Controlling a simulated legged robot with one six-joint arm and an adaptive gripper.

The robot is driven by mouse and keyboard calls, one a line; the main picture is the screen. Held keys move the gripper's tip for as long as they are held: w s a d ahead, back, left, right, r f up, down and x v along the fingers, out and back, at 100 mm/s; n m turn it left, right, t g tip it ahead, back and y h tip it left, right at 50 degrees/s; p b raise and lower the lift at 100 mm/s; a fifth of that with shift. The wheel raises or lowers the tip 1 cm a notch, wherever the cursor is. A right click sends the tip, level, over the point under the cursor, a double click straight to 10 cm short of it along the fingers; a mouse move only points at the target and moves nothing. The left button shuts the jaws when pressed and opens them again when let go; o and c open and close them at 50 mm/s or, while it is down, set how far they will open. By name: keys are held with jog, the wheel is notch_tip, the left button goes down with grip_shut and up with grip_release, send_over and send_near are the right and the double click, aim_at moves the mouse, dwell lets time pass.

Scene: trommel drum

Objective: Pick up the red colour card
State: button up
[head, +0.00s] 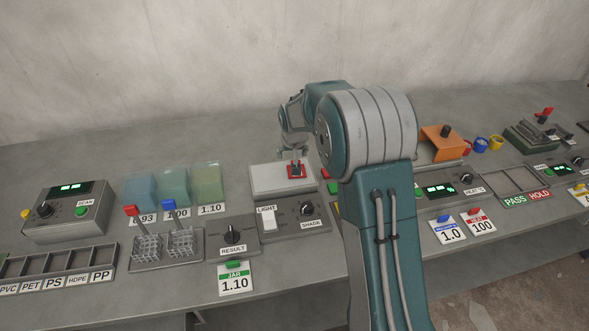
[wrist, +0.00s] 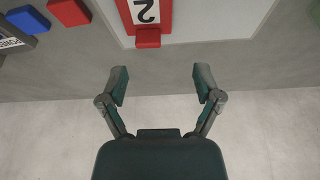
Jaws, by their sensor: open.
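The red colour card (head: 297,174) lies on the pale top of the light box (head: 268,181). In the wrist view the red card (wrist: 165,14) shows at the top edge, cut off, with a white patch bearing a "2" and a red tab (wrist: 148,38) towards the fingers. My gripper (wrist: 160,82) is open and empty, with its fingers spread on the wall side of the card, apart from it in the picture. In the head view my gripper (head: 292,154) is small and hangs just behind and above the card, partly hidden by my arm.
Another red piece (head: 325,173) and a green piece (head: 333,187) stand right of the light box; my arm hides what lies beyond. Coloured liquid tanks (head: 174,185) stand to the left. The bench behind the light box is clear up to the wall.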

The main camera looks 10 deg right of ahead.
jog(key=w+f, duration=0.1)
jog(key=d+f, duration=0.1)
jog(key=f, duration=0.1)
jog(key=w+d+f, duration=0.1)
jog(key=f, duration=0.1)
jog(key=shift+w+f, duration=0.2)
jog(key=shift+w, duration=0.1)
jog(key=shift+a+f, duration=0.15)
jog(key=shift+a, duration=0.35)
jog(key=shift+d, duration=0.25)
jog(key=c, duration=0.8)
jog(key=shift+d, duration=0.25)
jog(key=shift+c, duration=1)
